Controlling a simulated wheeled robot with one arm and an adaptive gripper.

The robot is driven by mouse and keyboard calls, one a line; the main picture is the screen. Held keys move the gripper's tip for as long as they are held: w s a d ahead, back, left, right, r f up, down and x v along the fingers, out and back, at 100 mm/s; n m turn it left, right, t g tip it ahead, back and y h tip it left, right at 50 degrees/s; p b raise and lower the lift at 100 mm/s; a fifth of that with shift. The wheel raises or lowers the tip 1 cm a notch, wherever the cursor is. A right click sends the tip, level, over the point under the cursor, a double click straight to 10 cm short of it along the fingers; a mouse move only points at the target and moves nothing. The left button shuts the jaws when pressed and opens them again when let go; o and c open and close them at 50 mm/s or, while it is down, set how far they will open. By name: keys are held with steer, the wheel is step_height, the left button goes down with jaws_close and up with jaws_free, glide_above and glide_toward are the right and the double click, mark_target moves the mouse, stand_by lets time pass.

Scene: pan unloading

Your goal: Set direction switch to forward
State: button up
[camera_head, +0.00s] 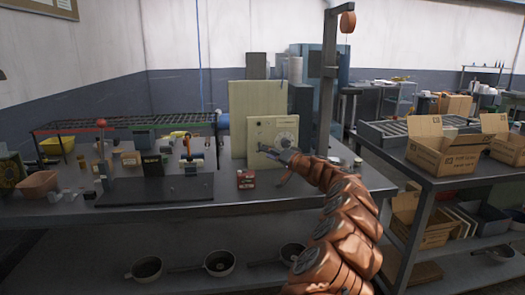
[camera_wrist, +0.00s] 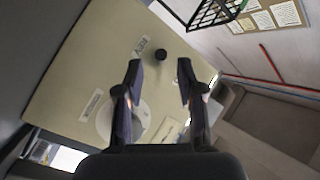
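A beige control panel (camera_head: 262,128) stands upright on the bench, with a round white dial on its face. I cannot tell for sure that this knob is the direction switch. The white dial (camera_wrist: 104,122) is partly hidden by my left finger. My gripper (camera_wrist: 159,66) is open and empty, its fingertips on either side of the line to the knob, apparently not touching it. In the head view my gripper (camera_head: 277,155) is in front of the panel.
A taller beige panel (camera_head: 258,97) stands behind the control panel. A dark post (camera_head: 328,85) rises to the right. Cardboard boxes (camera_head: 445,145) stand on the right-hand table.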

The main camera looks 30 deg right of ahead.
mark_target(260, 147)
steer(key=shift+x, duration=1.85)
steer(key=shift+c, duration=0.2)
jaws_close()
